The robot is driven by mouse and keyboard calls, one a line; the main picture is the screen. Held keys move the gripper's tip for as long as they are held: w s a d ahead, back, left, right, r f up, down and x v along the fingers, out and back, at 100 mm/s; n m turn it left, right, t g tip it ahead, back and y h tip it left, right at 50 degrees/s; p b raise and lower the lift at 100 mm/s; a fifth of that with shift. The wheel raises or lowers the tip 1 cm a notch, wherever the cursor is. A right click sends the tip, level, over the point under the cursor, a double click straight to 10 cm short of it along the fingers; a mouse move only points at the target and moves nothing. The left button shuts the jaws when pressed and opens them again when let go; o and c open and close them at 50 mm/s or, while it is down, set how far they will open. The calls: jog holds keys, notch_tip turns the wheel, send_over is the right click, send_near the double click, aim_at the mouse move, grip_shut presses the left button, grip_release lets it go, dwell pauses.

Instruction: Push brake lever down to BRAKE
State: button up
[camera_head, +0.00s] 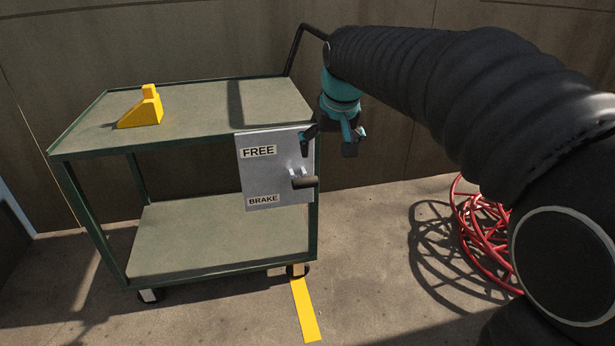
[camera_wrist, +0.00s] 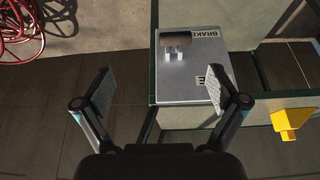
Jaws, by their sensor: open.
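The brake lever (camera_head: 304,183) has a dark, roughly horizontal handle on the right side of a grey plate (camera_head: 265,178) at the cart's corner. The plate is labelled FREE (camera_head: 258,152) above and BRAKE (camera_head: 263,199) below; the handle stands between these heights. In the wrist view the lever (camera_wrist: 180,37) is beyond the fingertips, near the BRAKE label (camera_wrist: 204,46), and the right finger partly hides the FREE label. My gripper (camera_head: 328,142) is open and empty, above the lever and slightly right of it. Its two spread fingers also show in the wrist view (camera_wrist: 165,90).
The green cart (camera_head: 195,235) has two shelves, with a yellow wedge block (camera_head: 143,109) on top and a dark push handle (camera_head: 297,48) behind. A red hose coil (camera_head: 480,235) lies on the floor at right. A yellow strip (camera_head: 305,310) marks the floor. A wall stands behind.

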send_near(306, 179)
jog(key=b+x, duration=0.2)
jog(key=x, duration=0.8)
jog(key=shift+w+a+f+b, duration=0.1)
jog(key=shift+w+f+b, duration=0.1)
jog(key=shift+b, duration=0.1)
jog(key=c, duration=1.7)
